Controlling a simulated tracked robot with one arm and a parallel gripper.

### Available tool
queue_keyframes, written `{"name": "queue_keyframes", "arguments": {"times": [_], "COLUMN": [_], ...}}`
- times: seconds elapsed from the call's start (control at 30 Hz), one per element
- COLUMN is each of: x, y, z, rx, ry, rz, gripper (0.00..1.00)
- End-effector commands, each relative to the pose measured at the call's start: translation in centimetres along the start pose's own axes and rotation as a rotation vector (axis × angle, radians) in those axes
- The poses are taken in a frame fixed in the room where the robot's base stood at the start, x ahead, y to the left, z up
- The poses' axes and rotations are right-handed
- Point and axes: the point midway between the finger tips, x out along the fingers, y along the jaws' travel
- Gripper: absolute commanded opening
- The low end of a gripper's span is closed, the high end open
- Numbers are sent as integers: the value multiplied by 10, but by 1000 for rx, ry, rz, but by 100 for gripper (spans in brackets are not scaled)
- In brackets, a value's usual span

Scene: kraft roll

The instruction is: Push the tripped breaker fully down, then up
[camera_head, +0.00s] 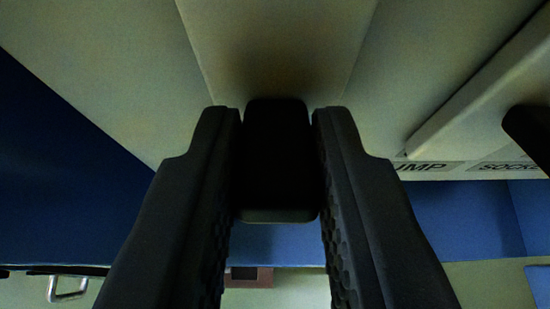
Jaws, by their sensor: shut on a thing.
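My gripper (277,120) is in the middle of the camera view, with its two dark fingers on either side of a black breaker lever (275,165). The fingers are shut on the lever. It stands out from a pale breaker body (275,45) at the top of the view. Dark shade hides most of the lever's surface, and I cannot tell its exact up or down position. Part of another black lever (530,130) shows at the right edge, on the breaker beside it.
Labels reading "UMP" (425,167), partly cut off, and "SOCKE" (510,166) sit at the right. Blue panel surfaces (60,170) lie at the left and right. A metal handle (67,289) shows at the lower left. A small brown block (248,278) shows between the fingers.

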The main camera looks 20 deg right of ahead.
Motion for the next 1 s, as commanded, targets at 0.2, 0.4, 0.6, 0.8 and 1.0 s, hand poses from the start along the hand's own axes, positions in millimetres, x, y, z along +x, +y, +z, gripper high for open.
{"name": "queue_keyframes", "arguments": {"times": [0.2,0.4,0.6,0.8,1.0], "x": [0,0,-6,-25,-51], "y": [0,0,0,0,0], "z": [-4,-2,-1,-3,-2], "rx": [1,1,0,1,-1], "ry": [7,4,1,4,3], "rz": [0,0,1,1,0], "gripper": [42,42,42,42,42]}}
